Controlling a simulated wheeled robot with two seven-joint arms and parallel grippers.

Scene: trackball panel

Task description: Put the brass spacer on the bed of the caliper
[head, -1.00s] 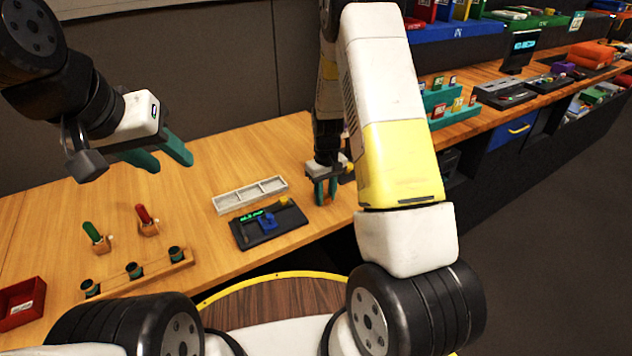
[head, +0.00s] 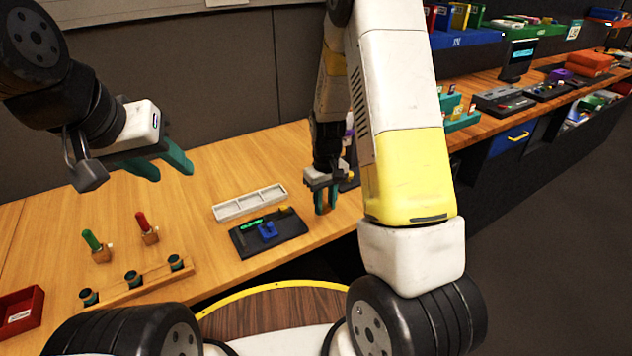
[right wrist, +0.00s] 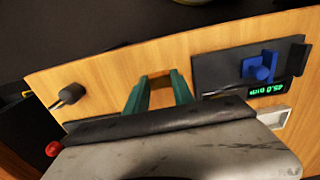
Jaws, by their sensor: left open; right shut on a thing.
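The caliper (head: 283,244) is a dark panel on the wooden bench with a blue sliding block (head: 267,229), a green lit display and a small yellow part at its back right. It also shows in the right wrist view (right wrist: 222,68). My right gripper (head: 325,208) points down just right of the caliper, apart from it. It is shut on a small brownish-gold piece, seemingly the brass spacer (right wrist: 161,82), mostly hidden between the fingers. My left gripper (head: 165,167) is open and empty, raised above the bench at the left.
A pale divided tray (head: 250,203) lies behind the caliper. Green- and red-handled tools in wooden blocks (head: 150,236), a rack with dark cups (head: 155,281) and a red bin (head: 20,313) are at left.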

